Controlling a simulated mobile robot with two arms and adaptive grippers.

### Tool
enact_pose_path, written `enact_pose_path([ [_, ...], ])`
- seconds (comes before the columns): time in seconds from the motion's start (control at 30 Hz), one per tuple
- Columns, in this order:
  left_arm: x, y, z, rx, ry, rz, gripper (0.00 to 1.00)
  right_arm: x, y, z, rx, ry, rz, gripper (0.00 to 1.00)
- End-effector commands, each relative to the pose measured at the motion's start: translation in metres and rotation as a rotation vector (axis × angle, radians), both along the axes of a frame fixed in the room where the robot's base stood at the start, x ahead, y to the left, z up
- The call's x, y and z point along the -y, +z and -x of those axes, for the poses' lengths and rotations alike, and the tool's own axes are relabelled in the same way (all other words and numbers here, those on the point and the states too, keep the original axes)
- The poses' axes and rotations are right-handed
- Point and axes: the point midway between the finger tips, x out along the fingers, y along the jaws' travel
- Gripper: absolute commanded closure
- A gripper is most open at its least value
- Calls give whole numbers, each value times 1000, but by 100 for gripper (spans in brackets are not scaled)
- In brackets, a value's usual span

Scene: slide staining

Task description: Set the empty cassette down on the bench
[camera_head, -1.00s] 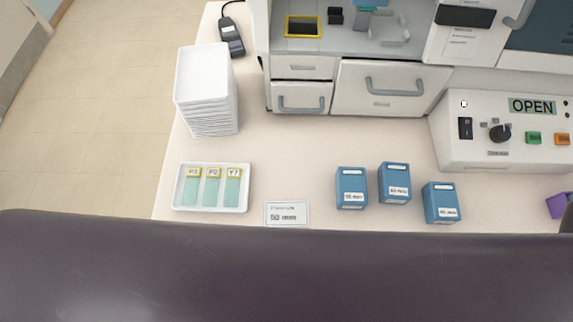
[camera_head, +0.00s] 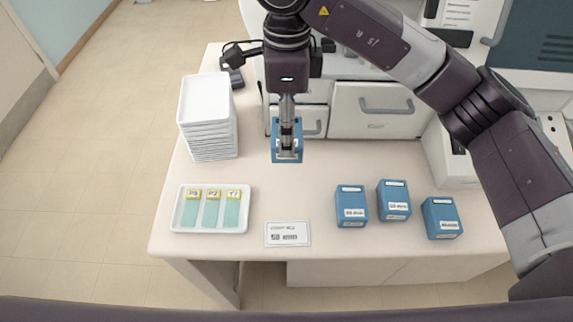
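My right gripper (camera_head: 287,143) reaches in from the upper right and points down over the bench. It is shut on a blue cassette (camera_head: 276,153), which is upright near the drawers at the back. Whether the cassette touches the bench or hangs just above it I cannot tell, and its inside is mostly hidden by the fingers. The bench (camera_head: 300,190) is pale, with bare surface in front of the cassette. My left gripper is out of view.
Three blue boxes (camera_head: 351,206) with white labels stand at the right front. A stack of white trays (camera_head: 208,140) is at the left. A white tray (camera_head: 240,228) with three slides and a label card (camera_head: 287,234) lie near the front edge.

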Motion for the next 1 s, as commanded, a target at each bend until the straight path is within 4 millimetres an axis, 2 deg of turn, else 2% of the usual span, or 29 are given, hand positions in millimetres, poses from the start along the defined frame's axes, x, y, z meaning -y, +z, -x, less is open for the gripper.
enact_pose_path([
  [0.2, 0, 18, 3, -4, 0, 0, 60, 0, -50, 2, -5, 0, 1, 70],
  [0.3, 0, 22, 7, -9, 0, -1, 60, 0, -68, 2, -3, 2, 0, 70],
  [0.53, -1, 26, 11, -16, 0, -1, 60, 0, -90, 1, -2, 0, 1, 70],
  [0.73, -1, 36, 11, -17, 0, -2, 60, 0, -119, 1, -3, 0, 1, 70],
  [1.0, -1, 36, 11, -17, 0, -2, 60, 0, -127, 0, 1, 2, 0, 70],
])
